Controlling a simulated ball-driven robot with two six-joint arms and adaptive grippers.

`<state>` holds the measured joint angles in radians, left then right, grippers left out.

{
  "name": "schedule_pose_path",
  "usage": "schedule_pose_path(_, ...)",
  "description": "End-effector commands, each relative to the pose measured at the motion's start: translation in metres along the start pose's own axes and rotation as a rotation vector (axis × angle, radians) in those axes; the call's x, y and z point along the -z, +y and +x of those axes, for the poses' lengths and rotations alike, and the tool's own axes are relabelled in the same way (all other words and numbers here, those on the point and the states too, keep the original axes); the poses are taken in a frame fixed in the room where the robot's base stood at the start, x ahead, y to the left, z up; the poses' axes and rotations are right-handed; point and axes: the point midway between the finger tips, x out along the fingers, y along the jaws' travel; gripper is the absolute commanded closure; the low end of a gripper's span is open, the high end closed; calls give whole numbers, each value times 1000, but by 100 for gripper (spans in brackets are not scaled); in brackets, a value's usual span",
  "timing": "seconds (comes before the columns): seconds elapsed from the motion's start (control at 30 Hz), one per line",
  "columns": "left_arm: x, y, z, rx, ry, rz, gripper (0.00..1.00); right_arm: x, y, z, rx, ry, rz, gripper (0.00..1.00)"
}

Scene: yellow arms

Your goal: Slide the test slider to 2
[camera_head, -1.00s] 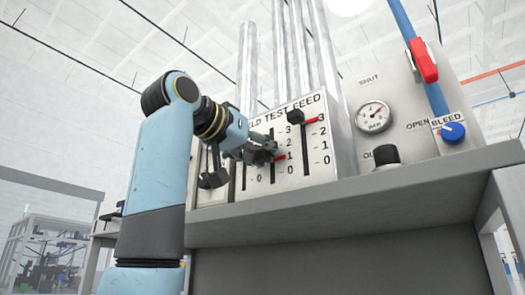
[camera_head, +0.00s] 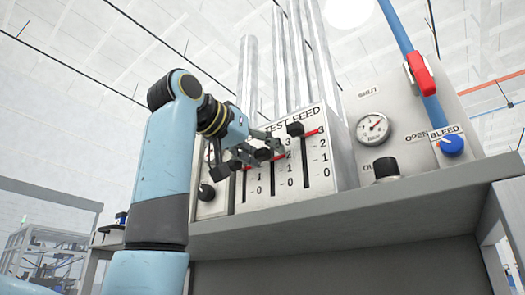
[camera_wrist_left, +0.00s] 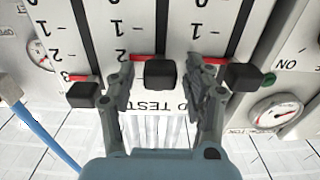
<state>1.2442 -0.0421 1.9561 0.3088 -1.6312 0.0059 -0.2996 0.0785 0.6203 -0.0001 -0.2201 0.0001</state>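The test slider's black knob (camera_head: 263,154) is on the white panel (camera_head: 318,178), in the slot under the word TEST. Its red pointer (camera_head: 278,156) is level with the 2. In the left wrist view, which looks upside down, the knob (camera_wrist_left: 160,74) sits between the fingers with its pointer beside the 2. My left gripper (camera_head: 258,150) also shows in the left wrist view (camera_wrist_left: 166,80). Its fingers are apart, one each side of the knob, with a visible gap on both sides. My right gripper is out of view.
The feed slider knob (camera_head: 295,129) is close on the right, its pointer at 3. Another slider knob (camera_wrist_left: 243,77) is close to the other finger. A grey ledge (camera_head: 350,208) runs below the panel.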

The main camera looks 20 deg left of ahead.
Motion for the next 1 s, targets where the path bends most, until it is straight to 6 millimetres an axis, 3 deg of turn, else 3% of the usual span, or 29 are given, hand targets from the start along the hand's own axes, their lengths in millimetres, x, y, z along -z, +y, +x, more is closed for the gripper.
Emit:
schedule_pose_path(0.27, 0, 0, -5, 1, 1, 1, 48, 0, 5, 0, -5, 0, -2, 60)
schedule_pose_path(0.37, 1, -1, -18, 2, 3, 3, 48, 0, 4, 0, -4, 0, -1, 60)
schedule_pose_path(0.7, 1, -1, -92, 4, 4, 4, 48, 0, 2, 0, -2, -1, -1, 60)
schedule_pose_path(1.0, 0, 0, -120, 1, 0, 0, 48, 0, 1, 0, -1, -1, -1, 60)
